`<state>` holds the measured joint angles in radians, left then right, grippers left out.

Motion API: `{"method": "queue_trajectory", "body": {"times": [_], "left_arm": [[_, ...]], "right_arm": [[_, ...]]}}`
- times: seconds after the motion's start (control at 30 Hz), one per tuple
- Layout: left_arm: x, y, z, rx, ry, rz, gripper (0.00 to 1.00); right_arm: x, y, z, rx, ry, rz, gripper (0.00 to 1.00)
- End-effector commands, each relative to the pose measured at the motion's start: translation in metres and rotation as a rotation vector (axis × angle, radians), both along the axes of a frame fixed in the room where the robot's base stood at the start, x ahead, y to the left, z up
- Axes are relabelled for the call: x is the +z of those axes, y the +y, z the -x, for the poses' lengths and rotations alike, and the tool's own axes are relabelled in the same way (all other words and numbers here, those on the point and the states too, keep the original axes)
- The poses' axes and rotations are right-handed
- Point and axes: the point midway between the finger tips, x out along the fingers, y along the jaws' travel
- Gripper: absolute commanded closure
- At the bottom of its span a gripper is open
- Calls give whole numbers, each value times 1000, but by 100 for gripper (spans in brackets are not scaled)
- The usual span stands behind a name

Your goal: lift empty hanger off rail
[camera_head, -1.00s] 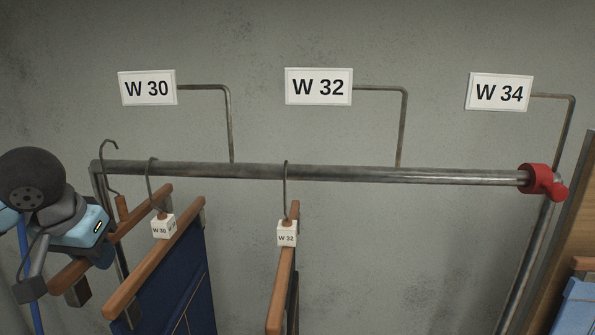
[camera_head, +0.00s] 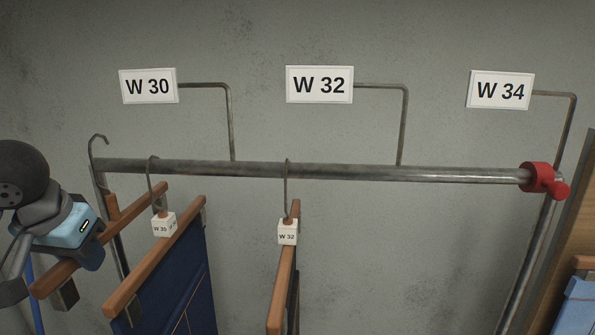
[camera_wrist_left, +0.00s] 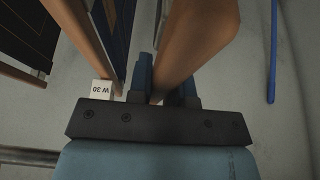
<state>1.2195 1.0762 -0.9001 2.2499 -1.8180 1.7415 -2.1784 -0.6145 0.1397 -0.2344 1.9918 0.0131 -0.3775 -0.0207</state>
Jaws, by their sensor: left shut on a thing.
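The empty hanger (camera_head: 75,262) has a brown wooden bar and a bare metal hook (camera_head: 92,150), with no garment visible on it. My left gripper (camera_head: 88,252) is shut on its bar at the left of the head view. In the left wrist view the bar (camera_wrist_left: 200,40) runs between the fingers (camera_wrist_left: 165,88). The hook's top stands above the metal rail (camera_head: 350,174), near its left end, higher than the other hooks, which rest on the rail. Part of the bar is hidden by the gripper. My right gripper is not in view.
Close to the right hangs a hanger with dark blue trousers (camera_head: 178,290) and a W 30 tag (camera_head: 164,225). A W 32 hanger (camera_head: 280,290) hangs further right. A red clamp (camera_head: 540,180) marks the rail's right end. Signs (camera_head: 319,84) stand above.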

Motion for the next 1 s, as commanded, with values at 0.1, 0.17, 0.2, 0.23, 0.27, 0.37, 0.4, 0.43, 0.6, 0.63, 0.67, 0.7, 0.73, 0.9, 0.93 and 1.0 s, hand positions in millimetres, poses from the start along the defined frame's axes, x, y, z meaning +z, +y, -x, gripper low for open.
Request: {"method": "queue_trajectory", "body": {"times": [0.1,0.17,0.2,0.23,0.27,0.37,0.4,0.43,0.6,0.63,0.67,0.7,0.73,0.9,0.93,1.0], "left_arm": [[-1,0,7,-1,-1,0,100],[-1,1,11,0,-1,0,100],[0,1,13,0,-2,1,100],[0,1,15,0,-2,1,100],[0,1,17,0,-2,0,100],[0,2,23,0,-2,1,100],[-1,2,25,-1,-1,1,100],[-1,2,27,-1,-1,1,100],[-1,3,37,0,-2,0,100],[-1,3,39,0,-2,-1,100],[0,3,41,0,-2,0,100],[0,3,43,0,-2,0,100],[0,4,45,0,-1,0,100],[0,4,55,-1,-2,0,100],[0,4,57,-1,-1,0,100],[0,5,61,0,-1,0,100]], "right_arm": [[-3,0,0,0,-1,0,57],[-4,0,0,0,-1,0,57],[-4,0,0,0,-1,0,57],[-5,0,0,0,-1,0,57],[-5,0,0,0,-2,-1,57],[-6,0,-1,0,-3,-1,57],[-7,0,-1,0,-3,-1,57],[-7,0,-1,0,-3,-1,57],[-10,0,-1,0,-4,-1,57],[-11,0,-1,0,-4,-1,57],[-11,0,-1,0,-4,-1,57],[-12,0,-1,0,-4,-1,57],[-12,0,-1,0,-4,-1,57],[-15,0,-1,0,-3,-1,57],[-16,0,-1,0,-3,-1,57],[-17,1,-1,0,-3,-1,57]]}}
